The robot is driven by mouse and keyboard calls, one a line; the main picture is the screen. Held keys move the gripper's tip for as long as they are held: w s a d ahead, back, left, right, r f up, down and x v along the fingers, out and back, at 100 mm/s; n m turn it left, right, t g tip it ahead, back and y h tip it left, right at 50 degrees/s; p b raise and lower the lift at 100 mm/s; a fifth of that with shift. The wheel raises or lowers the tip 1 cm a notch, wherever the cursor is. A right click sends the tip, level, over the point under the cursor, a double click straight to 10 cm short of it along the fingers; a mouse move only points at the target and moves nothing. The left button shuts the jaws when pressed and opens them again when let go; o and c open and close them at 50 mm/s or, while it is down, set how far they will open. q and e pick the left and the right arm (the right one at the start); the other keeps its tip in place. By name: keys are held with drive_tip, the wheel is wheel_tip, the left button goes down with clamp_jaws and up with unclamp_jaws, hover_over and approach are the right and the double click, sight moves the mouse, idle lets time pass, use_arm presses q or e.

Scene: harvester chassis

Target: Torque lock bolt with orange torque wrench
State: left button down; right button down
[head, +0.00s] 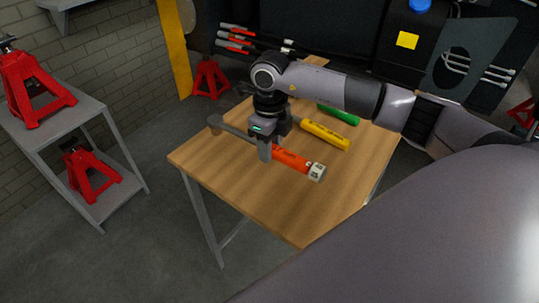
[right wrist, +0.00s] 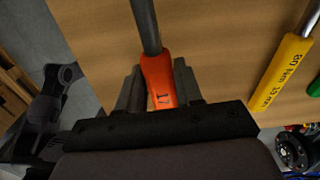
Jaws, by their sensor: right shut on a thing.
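The orange torque wrench (head: 291,160) lies along the wooden table, its grey shaft and head pointing to the back left and a pale end cap at the near right. My right gripper (head: 268,152) comes down over it and is shut on its orange handle, near the shaft. In the right wrist view the orange handle (right wrist: 159,82), with dark numerals on it, sits between the two fingers (right wrist: 157,88). I cannot make out the lock bolt. My left gripper is not in view.
A yellow wrench (head: 326,135) and a green one (head: 339,115) lie on the table (head: 235,180) beyond the orange one. A grey shelf (head: 85,110) with red jack stands is at the left. The dark machine (head: 345,45) stands behind the table. The table's near part is bare.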

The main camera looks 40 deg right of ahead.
wheel_tip(320, 180, up, 16)
drive_tip(key=shift+r, duration=0.15)
drive_tip(key=c, duration=1.7)
unclamp_jaws()
clamp_jaws()
